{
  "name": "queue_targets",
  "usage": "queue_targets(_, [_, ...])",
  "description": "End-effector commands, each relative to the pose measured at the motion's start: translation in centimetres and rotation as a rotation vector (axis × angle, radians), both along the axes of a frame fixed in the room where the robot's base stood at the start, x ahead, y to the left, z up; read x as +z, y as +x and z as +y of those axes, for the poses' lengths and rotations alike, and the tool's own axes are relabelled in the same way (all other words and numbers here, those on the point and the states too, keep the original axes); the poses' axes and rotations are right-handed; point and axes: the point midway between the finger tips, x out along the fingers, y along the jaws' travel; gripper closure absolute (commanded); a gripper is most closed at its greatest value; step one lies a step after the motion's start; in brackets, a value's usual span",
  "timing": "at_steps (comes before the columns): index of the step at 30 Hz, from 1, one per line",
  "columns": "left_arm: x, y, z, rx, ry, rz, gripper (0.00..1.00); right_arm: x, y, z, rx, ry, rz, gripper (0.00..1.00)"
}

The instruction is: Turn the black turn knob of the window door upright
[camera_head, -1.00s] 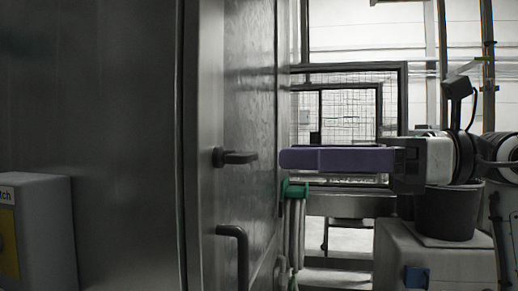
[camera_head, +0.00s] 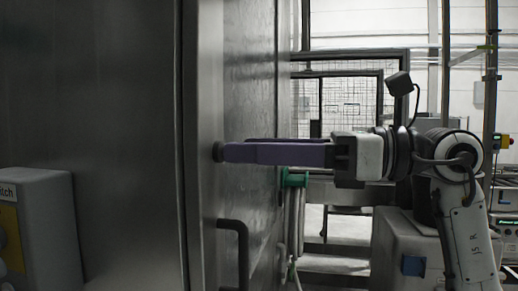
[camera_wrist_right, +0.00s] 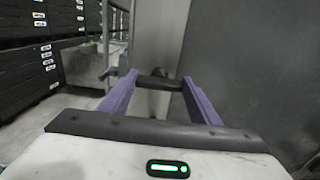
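The black turn knob (camera_head: 217,152) is on the edge of the steel door. In the head view only its round base shows; the purple finger of my right gripper (camera_head: 224,153) hides its lever. In the right wrist view the knob (camera_wrist_right: 158,83) is a dark bar lying crosswise between the two purple fingertips of the right gripper (camera_wrist_right: 160,84). The fingers are spread wide, one at each end of the bar. I cannot tell whether they touch it. My left gripper is not in view.
A dark bent handle (camera_head: 240,250) sits on the door below the knob. The steel door (camera_head: 250,110) runs close along the fingers. A green-topped pipe (camera_head: 293,180) and a grey box (camera_head: 400,250) stand behind. A grey switch box (camera_head: 45,225) is at the left.

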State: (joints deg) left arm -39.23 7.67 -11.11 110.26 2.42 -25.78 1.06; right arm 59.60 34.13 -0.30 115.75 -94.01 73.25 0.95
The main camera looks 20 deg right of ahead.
Motion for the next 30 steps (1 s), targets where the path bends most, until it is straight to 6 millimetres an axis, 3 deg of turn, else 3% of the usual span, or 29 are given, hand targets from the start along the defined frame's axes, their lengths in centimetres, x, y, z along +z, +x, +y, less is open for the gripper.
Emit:
queue_targets(14, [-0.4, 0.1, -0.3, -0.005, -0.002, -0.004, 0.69, -0.2, 0.0, 0.0, -0.001, -0.062, -0.088, 0.66])
queue_targets(30, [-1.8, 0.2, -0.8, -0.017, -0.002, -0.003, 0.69, -0.3, -0.2, 0.1, -0.002, -0.329, -0.484, 0.66])
